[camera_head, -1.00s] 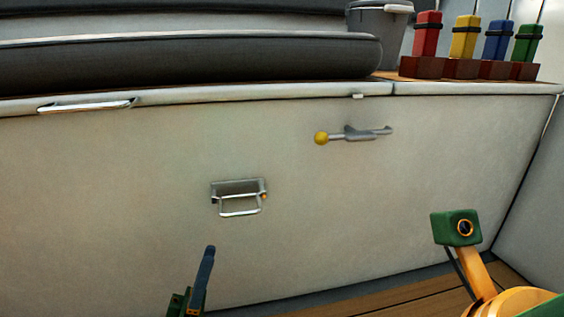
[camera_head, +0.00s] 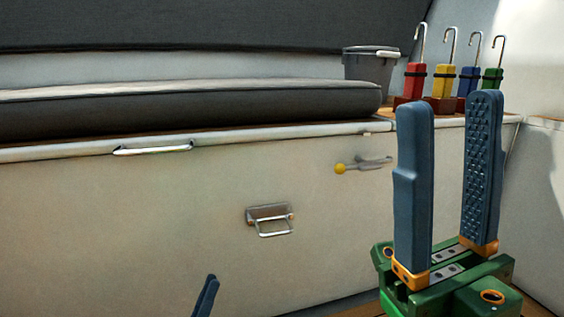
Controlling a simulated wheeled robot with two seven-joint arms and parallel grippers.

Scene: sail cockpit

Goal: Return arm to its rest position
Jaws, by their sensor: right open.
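My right gripper (camera_head: 448,165) stands upright at the right of the head view, close to the camera. Its two blue-grey fingers are spread apart with nothing between them, on a green and orange body. It covers part of the locker front and the right end of the bench. My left gripper (camera_head: 207,297) shows only as a dark blue fingertip at the bottom edge; the rest is out of view, so its opening cannot be judged.
The pale locker front (camera_head: 120,225) has a yellow-knobbed latch (camera_head: 341,169), a folding metal handle (camera_head: 271,219) and a bar handle (camera_head: 153,148). Above are a dark cushion (camera_head: 190,108), a grey bucket (camera_head: 368,68) and several coloured blocks with hooks, including a red one (camera_head: 415,80).

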